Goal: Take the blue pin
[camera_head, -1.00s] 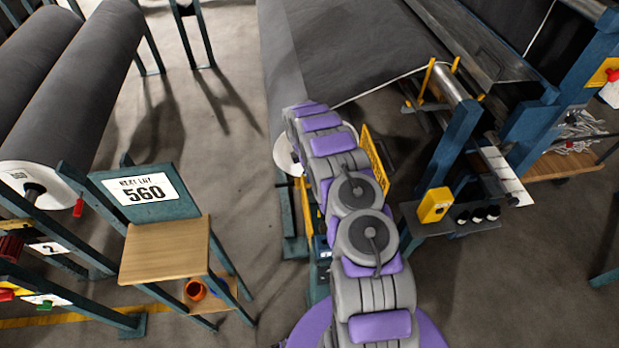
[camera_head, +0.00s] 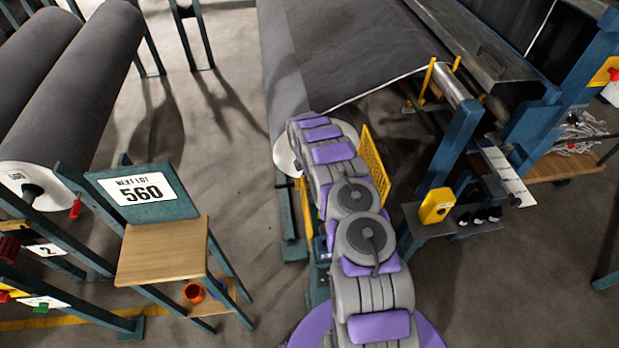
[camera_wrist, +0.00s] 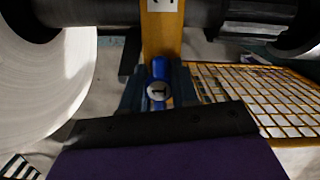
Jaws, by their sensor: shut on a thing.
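The blue pin (camera_wrist: 157,72) shows in the middle of the wrist view, with a round pale end marked 1. It sits in front of a yellow upright post (camera_wrist: 161,35). My gripper (camera_wrist: 157,88) is shut on the blue pin, with a dark finger on each side of it. Whether the pin is still seated in the post cannot be told. In the head view my arm reaches forward to the near end of the middle grey roll (camera_head: 335,60), and the arm hides the pin and the fingertips.
A white roll end (camera_wrist: 45,85) stands close at the left in the wrist view, and a yellow mesh guard (camera_wrist: 265,95) at the right. A dark shaft (camera_wrist: 200,14) crosses above. A wooden-topped stand (camera_head: 163,250) with a 560 sign is at the left in the head view.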

